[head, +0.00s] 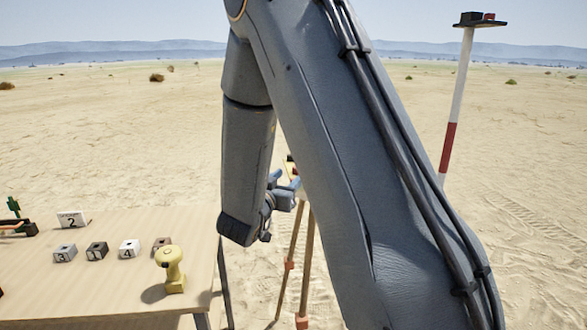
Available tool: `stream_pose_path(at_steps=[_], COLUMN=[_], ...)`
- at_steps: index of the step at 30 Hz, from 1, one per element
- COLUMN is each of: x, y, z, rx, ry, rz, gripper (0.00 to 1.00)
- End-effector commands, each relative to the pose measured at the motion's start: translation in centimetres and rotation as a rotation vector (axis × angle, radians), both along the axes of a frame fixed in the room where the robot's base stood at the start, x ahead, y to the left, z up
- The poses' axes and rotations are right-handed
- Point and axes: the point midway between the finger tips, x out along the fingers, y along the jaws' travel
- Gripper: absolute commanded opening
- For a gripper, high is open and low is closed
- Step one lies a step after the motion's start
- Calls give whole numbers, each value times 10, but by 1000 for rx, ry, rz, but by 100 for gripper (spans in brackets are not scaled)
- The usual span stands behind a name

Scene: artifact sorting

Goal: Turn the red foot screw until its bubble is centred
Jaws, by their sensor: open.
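My gripper (285,181) is in the head view near the middle, with its blue fingertips apart and nothing seen between them. It is at the top of a wooden-legged tripod (297,235), which stands on the sand behind my arm. A small orange and dark part (290,166) shows at the tripod's head, just above the fingertips. My arm hides most of the tripod's head. I cannot make out the red foot screw or its bubble. I cannot tell whether the fingers touch anything.
A wooden table (110,280) stands at the lower left. It holds several small numbered blocks (97,251), a "2" sign (73,219) and a yellow tool (173,270). A red and white pole (448,145) with a dark top plate stands at the right. Open sand lies beyond.

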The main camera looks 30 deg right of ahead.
Motion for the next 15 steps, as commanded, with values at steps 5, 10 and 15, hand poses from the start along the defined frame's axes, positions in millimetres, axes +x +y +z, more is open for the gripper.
stream_pose_path(at_steps=[5,10,15], x=[6,23,41], y=[-5,-19,-36], z=[3,3,3], rx=[-12,-12,-11], ry=[-8,-7,-7], rz=[-9,-1,1], gripper=[46,46,46])
